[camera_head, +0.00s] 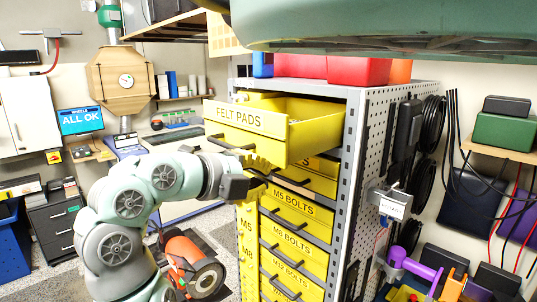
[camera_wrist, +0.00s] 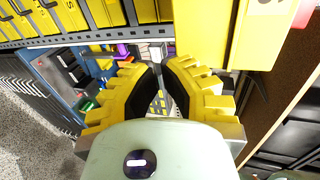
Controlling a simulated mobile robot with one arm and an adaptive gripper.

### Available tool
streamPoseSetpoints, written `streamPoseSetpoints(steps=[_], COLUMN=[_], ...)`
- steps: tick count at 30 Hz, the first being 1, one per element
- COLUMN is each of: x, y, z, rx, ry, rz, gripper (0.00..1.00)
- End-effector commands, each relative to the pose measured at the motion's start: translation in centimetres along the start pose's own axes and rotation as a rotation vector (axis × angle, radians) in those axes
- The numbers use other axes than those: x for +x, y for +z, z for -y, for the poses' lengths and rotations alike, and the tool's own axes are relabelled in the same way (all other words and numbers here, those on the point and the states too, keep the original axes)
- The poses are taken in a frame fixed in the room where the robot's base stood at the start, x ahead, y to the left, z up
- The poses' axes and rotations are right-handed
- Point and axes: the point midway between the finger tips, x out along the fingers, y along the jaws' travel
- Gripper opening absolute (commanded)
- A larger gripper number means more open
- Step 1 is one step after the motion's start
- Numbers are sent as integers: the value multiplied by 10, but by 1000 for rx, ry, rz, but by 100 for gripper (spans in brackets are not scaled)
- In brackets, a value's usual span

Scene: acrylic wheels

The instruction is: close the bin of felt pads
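The felt pads bin (camera_head: 243,120) is a yellow drawer labelled FELT PADS, pulled far out from the top of the cabinet, with a dark handle on its front. Its open top shows, but its contents are not clear. In the wrist view a yellow box with part of a letter, likely this bin (camera_wrist: 222,35), is at the upper right. My gripper (camera_head: 264,172) is just below the bin, near the cabinet front; I cannot tell if it touches. In the wrist view its yellow, black-padded fingers (camera_wrist: 161,68) have tips together or nearly so, with nothing held.
The grey cabinet (camera_head: 352,150) holds several yellow drawers below, such as M5 BOLTS (camera_head: 292,201), with protruding handles. Red bins (camera_head: 357,71) stand on top. A pegboard side with hanging cables is at the right.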

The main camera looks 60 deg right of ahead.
Motion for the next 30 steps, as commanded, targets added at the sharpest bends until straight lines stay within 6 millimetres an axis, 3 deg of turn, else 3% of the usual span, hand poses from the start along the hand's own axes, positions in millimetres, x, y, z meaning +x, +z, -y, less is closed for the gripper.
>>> streamPoseSetpoints(steps=[1,9,23,30], x=[6,22,25,35], y=[-2,0,1,17], z=[7,8,7,4], rx=[-1,-1,0,-13], ry=[5,4,-2,-27], rz=[-4,-1,2,3], gripper=[0,0,0,0])
